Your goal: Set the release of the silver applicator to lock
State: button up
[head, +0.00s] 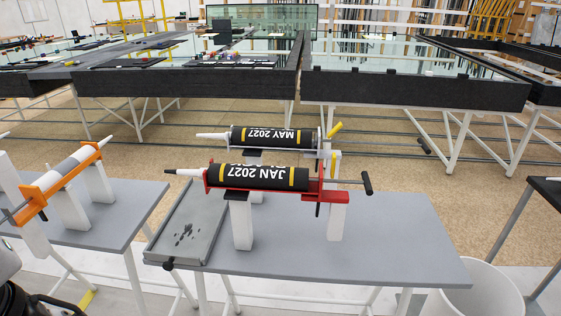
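The silver applicator (321,146) lies on white supports on the grey table, behind the red one. It holds a black cartridge (272,137) with yellow bands marked MAY 2027, nozzle pointing left. A yellow lever (335,130), tilted up to the right, shows at its rear end; it looks like the release, but its setting cannot be read. The red applicator (322,190) in front, with a JAN 2027 cartridge (262,178), hides its lower part and handle. Dark and white parts of my arm show at the lower left edge; no gripper fingertips can be made out.
A grey tray (212,248) with dark bits lies at the left of the table (330,258). An orange applicator (62,178) rests on the left table (95,230). A white bin (480,292) stands at lower right. The table's front right is clear.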

aim_at(332, 131)
jog(key=l+z, duration=0.1)
jog(key=z, duration=0.3)
jog(key=l+z, duration=0.1)
jog(key=z, duration=0.3)
jog(key=i+z, duration=0.15)
jog(key=z, duration=0.3)
jog(key=i+j, duration=0.25)
jog(key=i, duration=0.2)
